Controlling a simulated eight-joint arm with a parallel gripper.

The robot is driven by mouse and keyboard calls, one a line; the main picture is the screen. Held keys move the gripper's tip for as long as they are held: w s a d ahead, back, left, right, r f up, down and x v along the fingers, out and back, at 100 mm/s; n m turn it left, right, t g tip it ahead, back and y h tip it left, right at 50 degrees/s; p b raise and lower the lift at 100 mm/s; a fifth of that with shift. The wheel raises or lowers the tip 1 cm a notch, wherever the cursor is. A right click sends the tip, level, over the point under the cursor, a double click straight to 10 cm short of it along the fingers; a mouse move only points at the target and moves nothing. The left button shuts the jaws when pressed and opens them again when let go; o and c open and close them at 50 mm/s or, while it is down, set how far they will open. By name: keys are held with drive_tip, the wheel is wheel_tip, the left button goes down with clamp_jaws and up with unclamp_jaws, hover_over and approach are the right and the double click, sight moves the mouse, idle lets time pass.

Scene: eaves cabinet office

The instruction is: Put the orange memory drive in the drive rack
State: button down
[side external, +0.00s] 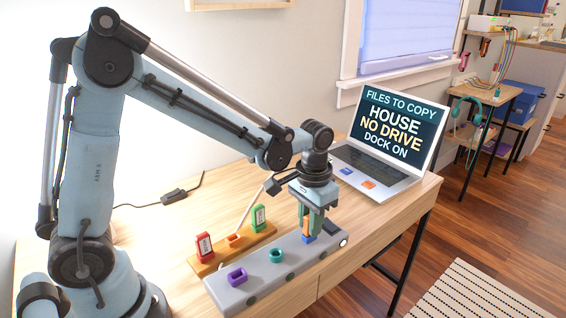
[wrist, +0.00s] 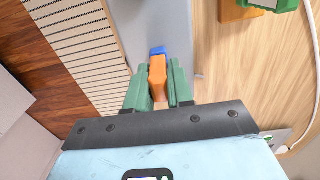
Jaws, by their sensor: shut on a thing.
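My gripper (side external: 313,220) is shut on the orange memory drive (side external: 306,226), which is upright. In the wrist view the drive (wrist: 157,78) sits between the two green fingers. It is at the blue socket (side external: 309,240) on the right end of the long grey dock (side external: 246,292); the blue also shows just beyond the drive in the wrist view (wrist: 158,51). I cannot tell whether the drive's lower end is inside the socket or just above it. The wooden drive rack (side external: 207,267) holds a red drive (side external: 204,246) and a green drive (side external: 258,217), with an empty orange socket (side external: 234,240) between.
The grey dock also has empty purple (side external: 237,276) and teal (side external: 276,256) sockets. A laptop (side external: 385,145) stands open behind, reading "FILES TO COPY, HOUSE, NO DRIVE, DOCK ON". A pale rod rises by the rack. A black cable (side external: 175,196) lies at the back left.

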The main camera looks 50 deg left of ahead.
drive_tip(key=shift+r, duration=0.3)
drive_tip(key=shift+r, duration=1.55)
drive_tip(key=s+a+r, duration=0.3)
drive_tip(key=s+a, duration=0.7)
drive_tip(key=s, duration=0.3)
drive_tip(key=shift+a+n, duration=0.25)
drive_tip(key=shift+n, duration=0.15)
drive_tip(key=shift+f, duration=2.8)
